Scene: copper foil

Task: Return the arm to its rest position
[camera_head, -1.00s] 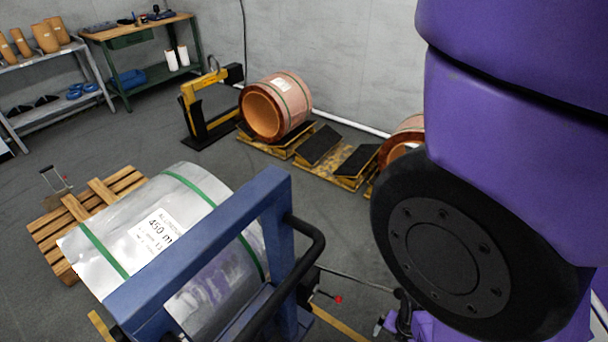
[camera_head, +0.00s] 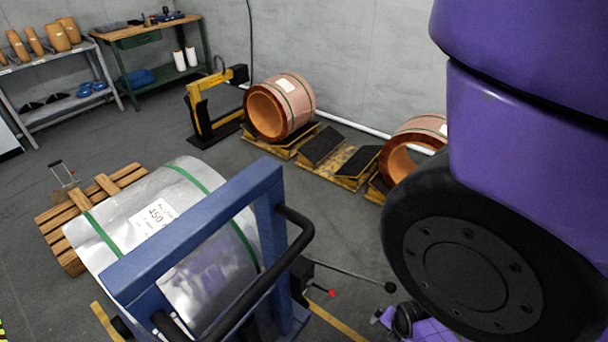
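My purple arm with a large black joint fills the right side of the head view. Its end, with my gripper, is not clearly seen; only a purple and black part shows low at the bottom right, and I cannot make out fingers there. A large silver coil (camera_head: 195,285) with green straps and a white "450" label (camera_head: 152,218) lies at lower left. A blue frame (camera_head: 190,228) with a black handle (camera_head: 272,278) stands in front of the coil.
A wooden pallet (camera_head: 52,217) lies beside the silver coil. Copper coils (camera_head: 268,112) (camera_head: 398,160) rest on yellow and black cradles (camera_head: 350,160) by the wall. A yellow lifting hook (camera_head: 197,100), a shelf (camera_head: 62,112) and a workbench (camera_head: 148,30) stand behind.

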